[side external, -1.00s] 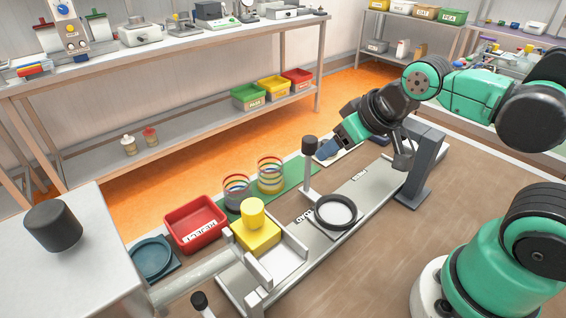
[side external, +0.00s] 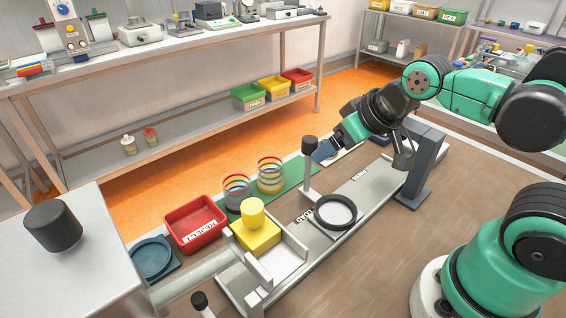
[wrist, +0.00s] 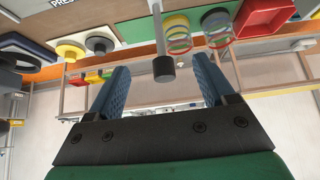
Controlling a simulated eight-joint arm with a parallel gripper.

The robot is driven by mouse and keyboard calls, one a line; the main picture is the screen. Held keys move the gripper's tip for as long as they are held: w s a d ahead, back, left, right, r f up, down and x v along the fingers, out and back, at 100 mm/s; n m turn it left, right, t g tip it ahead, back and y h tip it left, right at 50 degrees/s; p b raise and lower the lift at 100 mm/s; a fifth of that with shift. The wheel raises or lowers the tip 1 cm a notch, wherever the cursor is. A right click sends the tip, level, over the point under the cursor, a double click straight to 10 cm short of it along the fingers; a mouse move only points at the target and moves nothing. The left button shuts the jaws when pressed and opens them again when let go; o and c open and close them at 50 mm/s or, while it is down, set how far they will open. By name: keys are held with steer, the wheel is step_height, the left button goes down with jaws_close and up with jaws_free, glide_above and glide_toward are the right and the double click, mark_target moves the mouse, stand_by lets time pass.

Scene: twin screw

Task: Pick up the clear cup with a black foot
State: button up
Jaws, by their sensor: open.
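Two clear cups with coloured rings stand side by side on a green strip. The cup nearer the red bin (side external: 237,192) has a dark grey-looking foot; it also shows in the wrist view (wrist: 217,26). The other cup (side external: 270,175) has more yellow on it and shows in the wrist view (wrist: 177,36). My gripper (side external: 322,152) is open and empty, above and to the right of the cups in the side view. In the wrist view its two blue fingers (wrist: 162,78) are spread, with nothing between them gripped.
A black-capped post (side external: 309,165) rises close to my fingers; its cap (wrist: 163,69) appears between them in the wrist view. A red bin (side external: 195,223) stands left of the cups. A yellow block with a knob (side external: 256,234) and a black ring (side external: 336,212) lie in front.

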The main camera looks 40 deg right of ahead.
step_height(320, 180, up, 5)
steer(key=n+g+y, duration=0.3)
steer(key=n+g, duration=0.1)
steer(key=n, duration=0.3)
glide_above(234, 188)
steer(key=s+d, duration=0.1)
steer(key=s, duration=0.4)
steer(key=d+x, duration=0.1)
steer(key=x, duration=0.4)
steer(key=s+x, duration=0.1)
steer(key=x, duration=0.5)
steer(key=d+f+x, duration=0.1)
steer(key=x, duration=0.5)
steer(key=shift+s+d+f, duration=0.1)
steer(key=shift+d+f, duration=0.1)
steer(key=shift+f, duration=0.05)
steer(key=c, duration=0.9)
steer(key=shift+r, duration=0.15)
